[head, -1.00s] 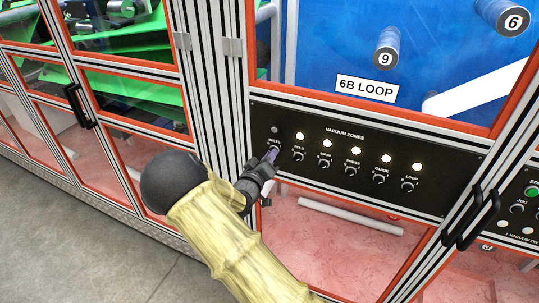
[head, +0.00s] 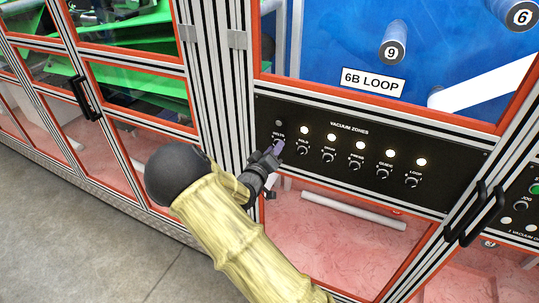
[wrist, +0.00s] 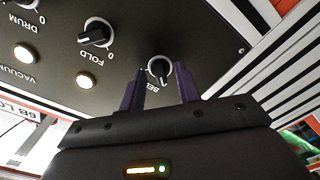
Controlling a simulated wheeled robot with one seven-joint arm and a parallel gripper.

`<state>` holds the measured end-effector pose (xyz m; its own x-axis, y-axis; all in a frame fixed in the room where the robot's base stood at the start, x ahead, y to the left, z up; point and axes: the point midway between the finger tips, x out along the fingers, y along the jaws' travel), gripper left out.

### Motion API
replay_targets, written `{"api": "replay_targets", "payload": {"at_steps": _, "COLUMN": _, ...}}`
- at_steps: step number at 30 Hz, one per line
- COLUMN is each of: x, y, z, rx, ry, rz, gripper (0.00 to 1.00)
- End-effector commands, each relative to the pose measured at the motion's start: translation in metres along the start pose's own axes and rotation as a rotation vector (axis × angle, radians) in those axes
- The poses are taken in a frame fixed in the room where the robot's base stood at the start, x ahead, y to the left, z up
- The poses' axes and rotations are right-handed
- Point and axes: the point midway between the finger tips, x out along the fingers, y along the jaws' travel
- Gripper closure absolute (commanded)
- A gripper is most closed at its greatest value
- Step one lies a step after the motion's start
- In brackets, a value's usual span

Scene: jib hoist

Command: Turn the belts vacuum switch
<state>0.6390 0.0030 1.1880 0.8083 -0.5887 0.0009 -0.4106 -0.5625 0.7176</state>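The belts vacuum switch (wrist: 160,70) is a small round black knob with a light mark, at the end of the row on the black vacuum zones panel (head: 352,189). In the head view my gripper (head: 276,149) covers most of it. In the wrist view the two purple fingers of my gripper (wrist: 161,72) stand on either side of the knob, with a visible gap on each side. They are open. The belts lamp (head: 278,123) above the switch is dark. Which way the knob's mark points is hard to tell.
The fold knob (wrist: 96,33) is the nearest neighbour, with more knobs along the row. Their lamps, such as the fold lamp (head: 304,130), are lit. Black door handles (head: 474,213) stick out at the right. A striped metal post (head: 222,90) stands left of the panel.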

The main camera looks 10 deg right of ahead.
Motion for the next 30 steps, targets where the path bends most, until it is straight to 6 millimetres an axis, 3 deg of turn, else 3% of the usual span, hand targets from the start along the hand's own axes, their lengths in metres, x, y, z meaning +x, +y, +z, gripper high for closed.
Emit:
{"api": "replay_targets", "payload": {"at_steps": 8, "x": -0.028, "y": -0.003, "z": 0.001, "rx": 0.001, "ry": 0.002, "rz": -0.004, "gripper": 0.67}}
{"api": "replay_targets", "payload": {"at_steps": 24, "x": -0.136, "y": -0.003, "z": 0.001, "rx": 0.002, "ry": 0.004, "rz": -0.005, "gripper": 0.67}}
{"api": "replay_targets", "payload": {"at_steps": 30, "x": -0.167, "y": -0.002, "z": 0.0, "rx": 0.0, "ry": 0.003, "rz": -0.004, "gripper": 0.67}}
